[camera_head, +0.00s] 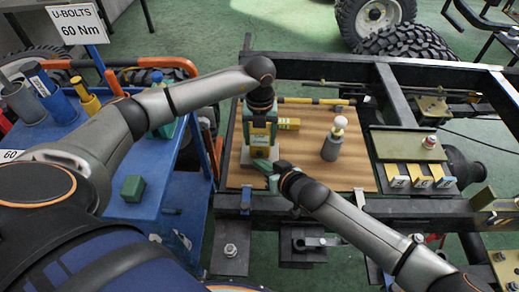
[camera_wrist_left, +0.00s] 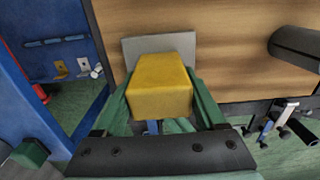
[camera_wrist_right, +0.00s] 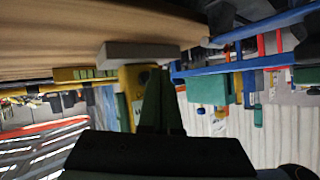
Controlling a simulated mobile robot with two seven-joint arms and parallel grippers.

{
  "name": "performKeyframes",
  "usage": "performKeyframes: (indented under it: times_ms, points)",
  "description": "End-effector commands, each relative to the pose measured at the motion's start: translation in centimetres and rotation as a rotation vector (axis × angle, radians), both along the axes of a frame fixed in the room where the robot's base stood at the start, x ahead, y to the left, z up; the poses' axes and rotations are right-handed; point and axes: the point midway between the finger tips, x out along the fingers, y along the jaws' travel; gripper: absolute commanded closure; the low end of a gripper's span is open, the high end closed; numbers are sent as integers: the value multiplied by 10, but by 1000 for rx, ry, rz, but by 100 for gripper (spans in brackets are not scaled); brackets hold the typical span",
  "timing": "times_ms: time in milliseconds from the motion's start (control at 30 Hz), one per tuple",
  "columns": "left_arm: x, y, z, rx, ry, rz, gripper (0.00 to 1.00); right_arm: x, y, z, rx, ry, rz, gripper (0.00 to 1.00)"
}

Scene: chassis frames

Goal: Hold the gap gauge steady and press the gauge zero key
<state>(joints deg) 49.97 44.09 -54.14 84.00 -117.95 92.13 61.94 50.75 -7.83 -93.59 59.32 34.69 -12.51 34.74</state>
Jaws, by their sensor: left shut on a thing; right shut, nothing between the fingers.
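The gap gauge shows as a yellow block (camera_wrist_left: 160,85) between the green fingers of my left gripper (camera_wrist_left: 160,98) in the left wrist view. A grey plate (camera_wrist_left: 160,46) lies beyond it on the wooden board. In the head view my left gripper (camera_head: 260,135) points down over the board, shut on the gauge. My right gripper (camera_head: 267,168) is shut and empty, its tip low by the near edge of the grey plate (camera_head: 260,160). In the right wrist view the shut green fingers (camera_wrist_right: 158,105) overlap the yellow gauge (camera_wrist_right: 130,85). I cannot make out the zero key or any contact.
A yellow piece (camera_head: 289,123) is beside my left gripper. Dark frame rails surround the board. A blue cart (camera_head: 115,208) with a green block (camera_head: 132,188) stands left.

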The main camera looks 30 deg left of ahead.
Motion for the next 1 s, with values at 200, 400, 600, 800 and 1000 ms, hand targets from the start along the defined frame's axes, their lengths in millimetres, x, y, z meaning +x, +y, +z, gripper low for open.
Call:
performKeyframes:
  times_ms: [200,400,600,800,1000]
  points:
    - [0,0,0,0,-1,0,93,0,0,0,0,0,0,100]
    - [0,0,0,0,-1,0,93,0,0,0,0,0,0,100]
    - [0,0,0,0,-1,0,93,1,2,0,0,0,1,100]
    - [0,0,0,0,-1,0,93,7,5,0,-1,-2,0,100]
    - [0,0,0,0,-1,0,93,7,5,0,0,0,0,100]
